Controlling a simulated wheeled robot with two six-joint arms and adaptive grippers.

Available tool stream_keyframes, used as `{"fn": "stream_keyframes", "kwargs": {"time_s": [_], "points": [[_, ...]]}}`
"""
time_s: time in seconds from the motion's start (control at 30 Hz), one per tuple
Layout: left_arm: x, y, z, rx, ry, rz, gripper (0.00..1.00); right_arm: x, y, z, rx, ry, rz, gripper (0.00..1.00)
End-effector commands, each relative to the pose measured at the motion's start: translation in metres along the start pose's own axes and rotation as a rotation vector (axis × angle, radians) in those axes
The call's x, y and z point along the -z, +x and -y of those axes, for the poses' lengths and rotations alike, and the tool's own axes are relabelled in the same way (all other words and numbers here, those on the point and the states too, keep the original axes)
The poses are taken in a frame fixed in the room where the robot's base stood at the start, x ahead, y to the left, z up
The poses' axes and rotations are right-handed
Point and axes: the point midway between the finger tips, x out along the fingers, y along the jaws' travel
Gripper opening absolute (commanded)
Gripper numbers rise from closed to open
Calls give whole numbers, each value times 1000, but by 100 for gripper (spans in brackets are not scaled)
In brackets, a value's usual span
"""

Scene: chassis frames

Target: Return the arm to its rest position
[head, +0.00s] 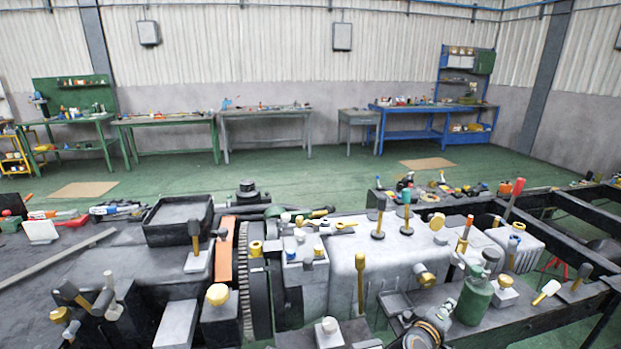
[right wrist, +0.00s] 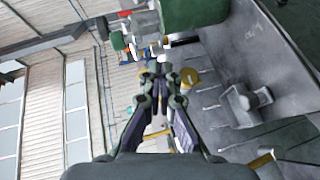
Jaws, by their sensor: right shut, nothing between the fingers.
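My right gripper (right wrist: 165,72) shows in the right wrist view with its two fingers together and nothing between them. Its dark body fills the bottom middle of that view. The view is tilted, with wall panels on the left and a grey surface on the right. In the head view I cannot clearly pick out the right gripper among the crowded parts at the front. My left gripper does not show in either view.
A grey engine block (head: 330,262) with several upright tools fills the front. A green bottle (head: 474,298) stands at front right beside the dark chassis frame (head: 590,212). A black tray (head: 178,222) sits at left. The green floor (head: 290,175) behind is mostly clear, with workbenches along the wall.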

Motion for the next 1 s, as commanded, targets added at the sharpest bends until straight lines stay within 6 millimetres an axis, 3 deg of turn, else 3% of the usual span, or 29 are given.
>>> {"fn": "stream_keyframes", "kwargs": {"time_s": [0.03, 0.1, 0.2, 0.4, 0.7, 1.0], "points": [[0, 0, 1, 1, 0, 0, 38, -28, -14, 22, 108, 87, 36, 0], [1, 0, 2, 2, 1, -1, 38, -58, -39, 51, 274, 209, 84, 0], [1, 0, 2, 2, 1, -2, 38, -82, -76, 80, 471, 323, 135, 0], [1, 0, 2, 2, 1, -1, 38, -106, -145, 112, 764, 434, 201, 0], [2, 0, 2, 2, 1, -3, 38, -125, -238, 127, 1095, 482, 265, 0], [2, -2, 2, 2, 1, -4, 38, -136, -205, 212, 1108, 470, 306, 0]]}}
